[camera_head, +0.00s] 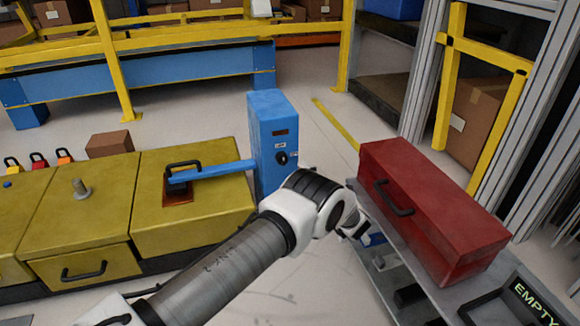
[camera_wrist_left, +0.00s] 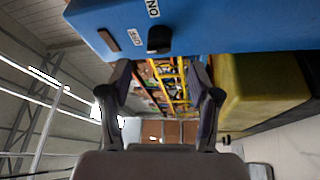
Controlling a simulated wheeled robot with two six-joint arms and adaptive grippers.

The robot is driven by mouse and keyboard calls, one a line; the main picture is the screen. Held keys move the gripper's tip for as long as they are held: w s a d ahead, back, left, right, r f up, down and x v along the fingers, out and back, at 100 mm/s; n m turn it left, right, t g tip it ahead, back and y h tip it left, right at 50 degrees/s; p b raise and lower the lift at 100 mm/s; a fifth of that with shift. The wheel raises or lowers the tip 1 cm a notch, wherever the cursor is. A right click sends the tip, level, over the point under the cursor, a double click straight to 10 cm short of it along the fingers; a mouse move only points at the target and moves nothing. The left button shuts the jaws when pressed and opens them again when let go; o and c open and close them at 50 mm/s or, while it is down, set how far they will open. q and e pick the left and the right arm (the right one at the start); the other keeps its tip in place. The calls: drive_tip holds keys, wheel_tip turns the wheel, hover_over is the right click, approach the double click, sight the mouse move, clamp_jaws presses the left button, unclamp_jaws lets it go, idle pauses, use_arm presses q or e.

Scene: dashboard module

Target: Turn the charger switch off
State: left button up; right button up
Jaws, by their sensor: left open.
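The charger is an upright blue box (camera_head: 267,143) in the middle of the head view, with a blue arm reaching left over a yellow unit. Its black switch knob (camera_head: 281,158) is on the front face, below a dark display. In the left wrist view, the knob (camera_wrist_left: 159,40) lies near the top, beside white ON and OFF labels on the blue face. My left gripper (camera_wrist_left: 160,75) is open and empty, its fingertips apart from the knob, which appears just beyond them. In the head view, my left arm's wrist hides most of this gripper. My right gripper is out of view.
Yellow units (camera_head: 195,230) with black handles stand left of the charger. A red toolbox (camera_head: 430,205) sits on a grey cart (camera_head: 445,299) at the right, close to my left wrist. Open floor lies behind the charger, before yellow railings (camera_head: 180,40).

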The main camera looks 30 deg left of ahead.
use_arm(q)
drive_tip(key=v, duration=0.4)
drive_tip(key=shift+s+d+f, duration=0.1)
drive_tip(key=shift+s+d, duration=0.05)
drive_tip(key=shift+d, duration=0.15)
